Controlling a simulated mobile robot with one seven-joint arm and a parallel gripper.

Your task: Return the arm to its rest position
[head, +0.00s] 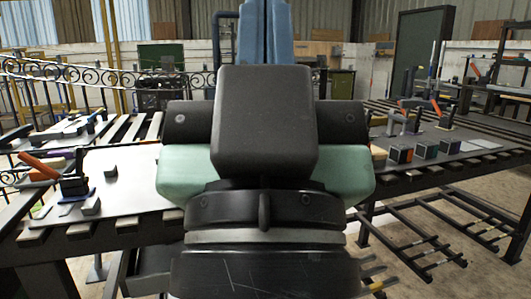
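My own arm fills the middle of the head view, with dark and pale green links rising from the bottom edge. My gripper does not show; I cannot see its fingers or whether it holds anything. The arm hides the middle of the workbench behind it.
A slatted workbench (151,223) spans left to right behind my arm. An orange-handled clamp (75,184) stands on its left part. Several small dark blocks (425,149) and another clamp (437,112) are on the right. A scrollwork railing (72,72) runs behind at left.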

